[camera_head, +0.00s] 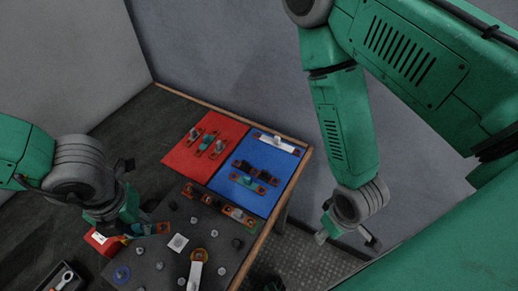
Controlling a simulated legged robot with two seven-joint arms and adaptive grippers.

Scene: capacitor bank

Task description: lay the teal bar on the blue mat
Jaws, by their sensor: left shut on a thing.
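My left gripper (122,222) is low at the left, over the left edge of the dark board. It is shut on a short bar with orange ends and a teal middle, which I take as the teal bar (152,229); the gripper partly hides it. The blue mat (278,170) lies at the far right of the table, up and right of the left gripper and apart from it. My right gripper (346,238) hangs off the table's right side, empty, its fingers spread.
The red mat (186,155), left of the blue one, carries several small bars. The blue mat holds dark and orange bars and a white bar (277,144) at its back. The dark board (207,225) in front has posts and fittings. A tray (62,279) sits lower left.

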